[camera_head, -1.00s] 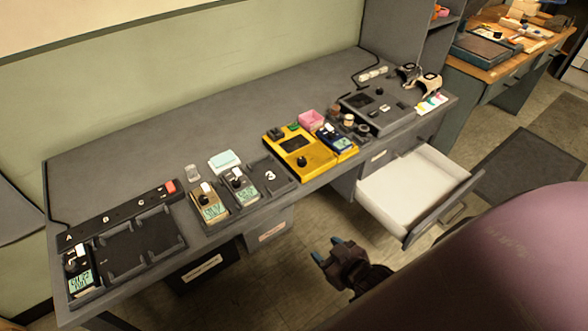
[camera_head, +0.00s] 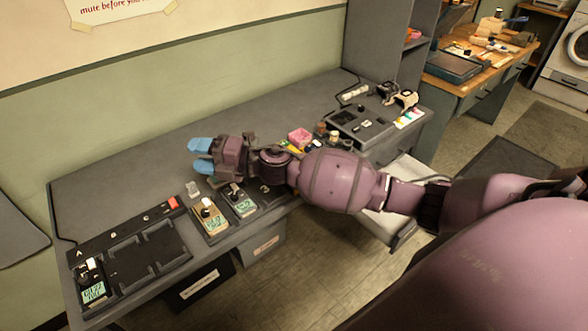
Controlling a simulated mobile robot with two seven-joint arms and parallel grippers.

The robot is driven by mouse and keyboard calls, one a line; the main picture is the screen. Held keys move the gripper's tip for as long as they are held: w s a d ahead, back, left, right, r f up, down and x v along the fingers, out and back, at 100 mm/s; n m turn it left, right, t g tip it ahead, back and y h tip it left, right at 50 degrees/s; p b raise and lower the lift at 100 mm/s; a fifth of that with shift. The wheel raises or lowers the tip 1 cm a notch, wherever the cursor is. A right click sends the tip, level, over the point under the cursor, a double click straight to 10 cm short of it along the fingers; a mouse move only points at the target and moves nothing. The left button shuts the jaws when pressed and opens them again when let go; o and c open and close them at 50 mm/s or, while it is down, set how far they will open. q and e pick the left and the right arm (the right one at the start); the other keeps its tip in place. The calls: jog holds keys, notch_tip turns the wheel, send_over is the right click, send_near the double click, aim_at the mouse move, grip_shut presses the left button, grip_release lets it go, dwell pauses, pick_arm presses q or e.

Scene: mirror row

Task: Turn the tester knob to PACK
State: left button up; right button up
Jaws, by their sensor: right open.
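The yellow box that looks like the tester (camera_head: 293,150) stands along the bench's front edge, right of the middle. My right arm hides nearly all of it, including its dark knob, so its setting cannot be read. My right gripper (camera_head: 201,156), with blue fingertips, is open and empty. It points left above the bench, over the area behind the small meters, well left of the yellow box. My left gripper is not in view.
Two small meters (camera_head: 210,222) and a black tray (camera_head: 150,252) line the bench's front left. A grey console (camera_head: 345,124) with a dark knob stands at the right.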

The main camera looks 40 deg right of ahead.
jog(key=d+f+n+g+h+p, duration=0.1)
jog(key=d+f+n+g+h, duration=0.3)
jog(key=d+n+g+h, duration=0.45)
jog(key=d+f+n+g+h+p, duration=0.1)
jog(key=d+f+n+g+h, duration=0.4)
jog(key=d+n, duration=0.75)
jog(key=d+f+m, duration=0.1)
jog(key=f, duration=0.1)
jog(key=d+f+m+t, duration=0.1)
jog(key=f, duration=0.1)
jog(key=d+f+m, duration=0.1)
jog(key=f+m, duration=0.1)
jog(key=f, duration=0.1)
jog(key=shift+f+t+h+b, duration=0.1)
jog(key=shift+t+h+b, duration=0.15)
jog(key=shift+h+b, duration=0.1)
jog(key=shift+d+f, duration=0.1)
jog(key=shift+f, duration=0.8)
jog(key=shift+c, duration=0.4)
